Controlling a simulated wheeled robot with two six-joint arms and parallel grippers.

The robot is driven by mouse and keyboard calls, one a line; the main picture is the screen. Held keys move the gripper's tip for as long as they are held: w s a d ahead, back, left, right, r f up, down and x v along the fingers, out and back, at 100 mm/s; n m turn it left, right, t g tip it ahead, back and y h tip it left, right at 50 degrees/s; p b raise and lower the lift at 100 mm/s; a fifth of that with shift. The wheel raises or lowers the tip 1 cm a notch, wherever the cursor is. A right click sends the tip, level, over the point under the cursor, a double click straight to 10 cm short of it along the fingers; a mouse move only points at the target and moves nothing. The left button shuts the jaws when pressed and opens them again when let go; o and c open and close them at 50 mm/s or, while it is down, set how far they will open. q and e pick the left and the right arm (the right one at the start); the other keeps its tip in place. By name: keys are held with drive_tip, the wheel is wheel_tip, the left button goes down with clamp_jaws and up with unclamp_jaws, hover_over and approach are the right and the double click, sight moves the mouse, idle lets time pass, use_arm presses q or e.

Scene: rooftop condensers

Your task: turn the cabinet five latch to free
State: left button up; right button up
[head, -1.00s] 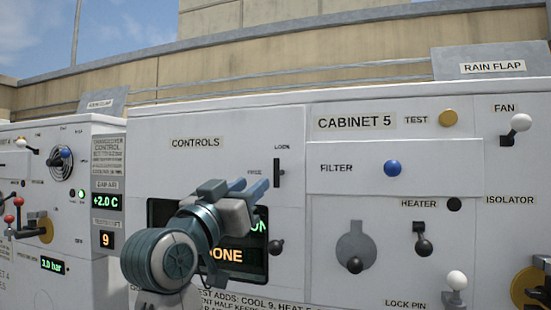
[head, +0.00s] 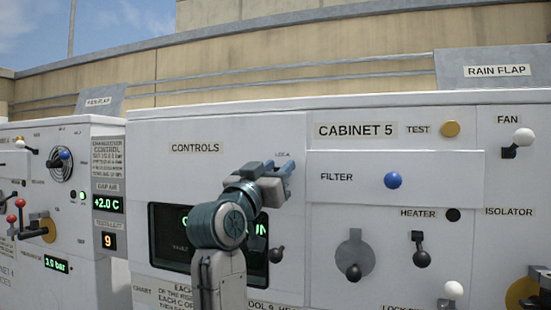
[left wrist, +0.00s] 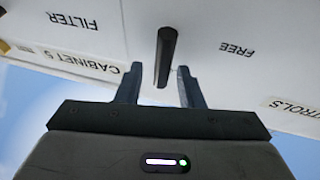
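The cabinet five latch (left wrist: 166,55) is a dark upright bar on the white panel, seen upside down in the left wrist view. The word FREE (left wrist: 237,49) is printed to its right there. In the head view my gripper hides the latch, just under the LOCK label (head: 283,155). My left gripper (head: 286,172) is raised at the panel in front of the latch. Its two fingers (left wrist: 160,88) are apart, one on each side of the latch's near end, with gaps on both sides. I cannot tell how deep they reach. My right gripper is out of view.
Right of the latch are a blue FILTER knob (head: 393,180), a black HEATER switch (head: 420,250) and a grey rotary handle (head: 354,255). A small black toggle (head: 276,254) and a dark display (head: 172,233) lie below, partly behind my arm. A yellow TEST button (head: 451,129) is upper right.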

use_arm(q)
drive_tip(key=shift+c, duration=0.6)
clamp_jaws()
drive_tip(key=shift+f, duration=0.1)
